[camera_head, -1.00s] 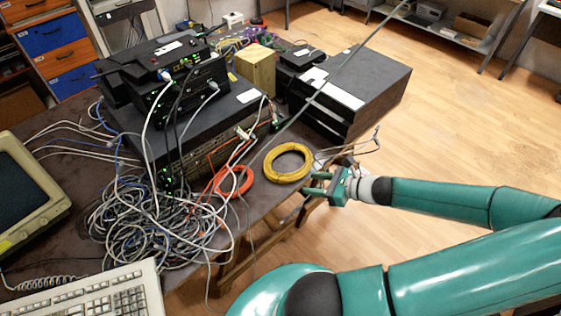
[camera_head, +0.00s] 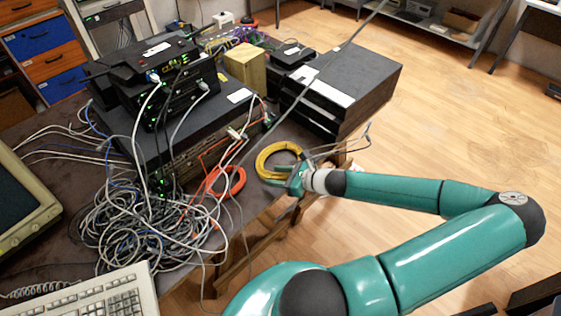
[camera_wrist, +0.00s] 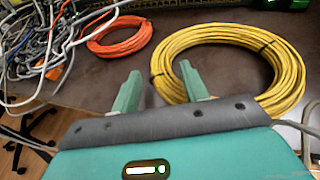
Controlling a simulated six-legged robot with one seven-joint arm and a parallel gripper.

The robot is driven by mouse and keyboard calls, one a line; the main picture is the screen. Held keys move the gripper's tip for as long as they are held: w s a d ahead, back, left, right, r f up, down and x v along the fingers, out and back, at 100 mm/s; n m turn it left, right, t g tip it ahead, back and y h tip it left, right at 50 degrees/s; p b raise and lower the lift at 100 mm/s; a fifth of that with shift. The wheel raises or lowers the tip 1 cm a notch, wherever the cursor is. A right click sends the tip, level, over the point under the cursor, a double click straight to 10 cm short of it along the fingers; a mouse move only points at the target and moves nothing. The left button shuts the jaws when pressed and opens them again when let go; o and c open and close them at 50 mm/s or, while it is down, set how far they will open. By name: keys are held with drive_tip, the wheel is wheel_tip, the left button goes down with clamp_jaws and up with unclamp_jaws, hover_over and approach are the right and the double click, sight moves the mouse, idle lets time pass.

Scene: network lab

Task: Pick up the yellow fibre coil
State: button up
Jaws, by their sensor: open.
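The yellow fibre coil (camera_head: 268,152) lies flat near the front edge of the dark table, just right of an orange coil. It also shows in the wrist view (camera_wrist: 238,32), large, with dark ties around it. My gripper (camera_head: 279,174) is at the table edge, at the coil's near side. In the wrist view my gripper (camera_wrist: 160,82) is open and empty. Its right finger overlaps the coil's near left rim in the picture; its left finger is over bare table left of the coil. I cannot tell whether the right finger touches the coil.
The orange coil (camera_head: 232,181) lies left of the yellow one, beside a heap of tangled grey cables (camera_head: 140,225). Stacked network devices (camera_head: 165,85) stand behind. A large black box (camera_head: 345,90) is behind right. A thin grey rod crosses the head view. Bare table (camera_wrist: 110,75) shows between the coils.

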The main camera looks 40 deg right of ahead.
drive_tip(key=shift+x, duration=1.15)
clamp_jaws()
drive_tip(key=shift+r, duration=0.2)
